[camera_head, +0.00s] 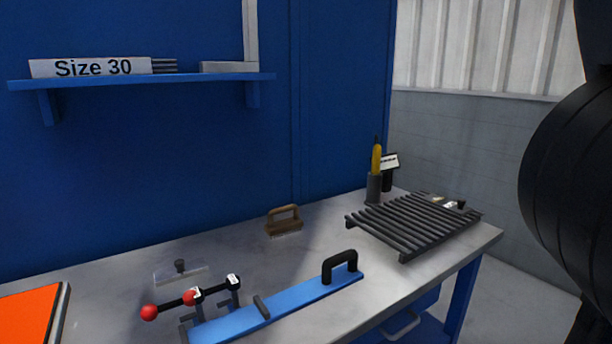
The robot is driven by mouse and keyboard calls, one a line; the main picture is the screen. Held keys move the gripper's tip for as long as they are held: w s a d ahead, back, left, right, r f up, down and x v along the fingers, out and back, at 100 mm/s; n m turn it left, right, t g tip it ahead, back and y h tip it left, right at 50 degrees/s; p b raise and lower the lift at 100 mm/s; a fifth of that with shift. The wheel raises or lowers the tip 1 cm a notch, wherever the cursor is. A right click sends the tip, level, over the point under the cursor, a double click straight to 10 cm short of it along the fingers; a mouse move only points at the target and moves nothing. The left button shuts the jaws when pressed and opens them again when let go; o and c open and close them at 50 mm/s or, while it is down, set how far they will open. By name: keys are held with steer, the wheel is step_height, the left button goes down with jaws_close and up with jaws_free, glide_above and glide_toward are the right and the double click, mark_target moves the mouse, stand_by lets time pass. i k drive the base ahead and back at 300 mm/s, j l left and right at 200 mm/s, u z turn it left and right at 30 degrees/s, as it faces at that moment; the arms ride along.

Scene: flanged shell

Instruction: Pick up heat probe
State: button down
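At the back right corner of the table stand a slim yellow item with a dark tip (376,158), upright in a grey holder (373,188), and a black device with a white label or display (389,163) close behind it. One of these may be the heat probe; I cannot tell which at this size. The lower part of the yellow item is hidden in the holder. A large black rounded part of my arm fills the right edge of the view. My gripper is not in view, so its state does not show.
On the grey table (235,255) are a black slatted rack (412,225), a wooden-handled brush (284,222), a blue bar with a black handle (290,305), red-knobbed clamps (190,298) and an orange panel (30,315). A blue shelf (140,82) hangs above. The table's back middle is mostly clear.

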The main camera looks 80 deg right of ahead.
mark_target(377, 148)
steer(key=z, duration=2.1)
steer(key=k+l+u, duration=0.1)
steer(key=k+l, duration=0.1)
